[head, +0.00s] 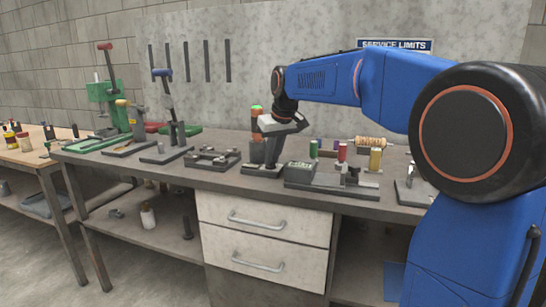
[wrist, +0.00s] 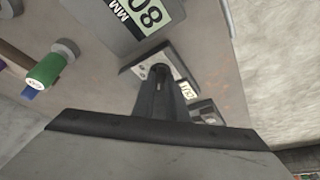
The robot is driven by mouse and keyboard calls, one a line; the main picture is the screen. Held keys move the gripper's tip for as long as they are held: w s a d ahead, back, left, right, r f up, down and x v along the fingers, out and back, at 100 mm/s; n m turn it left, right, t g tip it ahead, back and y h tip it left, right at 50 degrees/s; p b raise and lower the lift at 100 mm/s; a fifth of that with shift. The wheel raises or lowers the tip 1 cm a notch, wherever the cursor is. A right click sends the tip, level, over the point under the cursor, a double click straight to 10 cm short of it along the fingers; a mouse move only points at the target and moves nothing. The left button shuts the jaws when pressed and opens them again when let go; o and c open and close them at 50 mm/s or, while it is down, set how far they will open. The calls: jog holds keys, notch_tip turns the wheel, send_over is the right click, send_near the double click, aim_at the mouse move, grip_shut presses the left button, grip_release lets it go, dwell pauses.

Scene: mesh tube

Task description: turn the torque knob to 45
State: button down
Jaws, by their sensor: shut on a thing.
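My gripper (head: 271,150) points down over a small dark bench fixture (head: 262,170) near the middle of the bench. In the wrist view its dark fingers (wrist: 161,92) are close together and reach down at a light-faced block (wrist: 150,64) with dark round holes. The jaws are shut on what appears to be the torque knob, which the fingers hide. No dial mark or pointer can be read. A small white label (wrist: 187,90) shows just right of the fingers.

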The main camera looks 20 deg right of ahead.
jog(key=m, duration=0.1)
jog(key=m+h, duration=0.1)
jog(key=m, duration=0.1)
jog(key=shift+a+m+h, duration=0.3)
jog(key=m, duration=0.2)
jog(key=m+h, duration=0.1)
jog(key=m, duration=0.1)
jog(key=shift+w+a+m+h, duration=0.1)
jog(key=shift+a+m+h, duration=0.1)
jog(key=shift+m+h, duration=0.1)
jog(key=m, duration=0.2)
jog(key=m+g+h, duration=0.1)
jog(key=m, duration=0.1)
jog(key=shift+w+a+m+g, duration=0.15)
jog(key=shift+w+m+g, duration=0.05)
jog(key=shift+m+g, duration=0.1)
jog(key=m+g+h, duration=0.1)
jog(key=m, duration=0.3)
jog(key=shift+w+a, duration=0.1)
jog(key=shift+w, duration=0.05)
jog(key=shift+g, duration=0.3)
jog(key=c, duration=1.8)
grip_release()
jog(key=shift+o, duration=0.2)
